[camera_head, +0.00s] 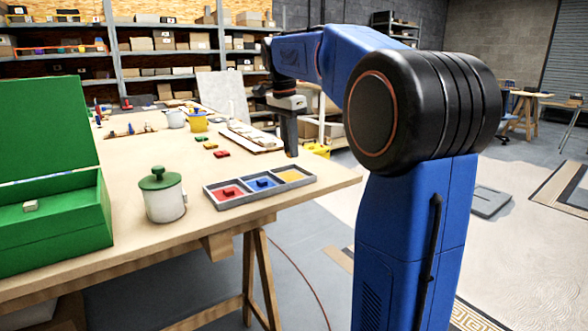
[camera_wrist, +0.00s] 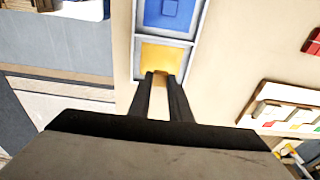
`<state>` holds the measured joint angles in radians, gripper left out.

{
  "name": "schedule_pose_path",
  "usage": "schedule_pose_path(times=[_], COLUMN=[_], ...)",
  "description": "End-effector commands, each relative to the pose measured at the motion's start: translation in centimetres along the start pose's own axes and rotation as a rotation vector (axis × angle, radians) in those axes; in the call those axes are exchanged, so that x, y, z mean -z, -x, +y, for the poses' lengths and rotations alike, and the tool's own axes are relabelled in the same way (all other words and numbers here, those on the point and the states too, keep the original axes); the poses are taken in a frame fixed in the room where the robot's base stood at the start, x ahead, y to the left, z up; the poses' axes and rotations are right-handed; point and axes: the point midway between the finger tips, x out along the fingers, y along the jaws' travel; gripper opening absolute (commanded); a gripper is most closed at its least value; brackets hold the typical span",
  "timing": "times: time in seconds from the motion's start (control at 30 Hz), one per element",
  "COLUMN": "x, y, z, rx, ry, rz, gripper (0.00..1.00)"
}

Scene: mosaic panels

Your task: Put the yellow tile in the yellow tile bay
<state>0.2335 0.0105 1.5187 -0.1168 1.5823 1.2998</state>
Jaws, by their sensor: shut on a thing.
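A grey tray (camera_head: 208,196) with three bays stands near the table's front right edge. The left bay holds a red tile (camera_head: 229,192) and the middle bay a blue tile (camera_head: 263,182). The right bay is the yellow tile bay (camera_head: 293,175); its yellow floor also shows in the wrist view (camera_wrist: 162,55). My gripper (camera_head: 291,154) points down just behind this bay in the head view. In the wrist view its fingertips (camera_wrist: 161,75) overlap the bay's near edge. They are shut on the yellow tile, which is mostly hidden and blends with the yellow floor.
A white pot with a green lid (camera_head: 163,194) stands left of the tray, beside an open green box (camera_head: 50,225). Several small coloured pieces (camera_head: 211,145) and a pale board (camera_head: 252,137) lie behind the tray. The table ends close to the tray's right.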

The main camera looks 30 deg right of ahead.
Motion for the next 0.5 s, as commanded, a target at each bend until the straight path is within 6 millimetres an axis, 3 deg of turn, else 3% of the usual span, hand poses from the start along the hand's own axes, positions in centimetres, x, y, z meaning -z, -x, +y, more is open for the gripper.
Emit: schedule_pose_path(times=[0.5], x=[-0.6], y=[-5.2], z=[0.0], rx=[-0.003], ry=[0.0], rz=[-0.001], gripper=[0.0])
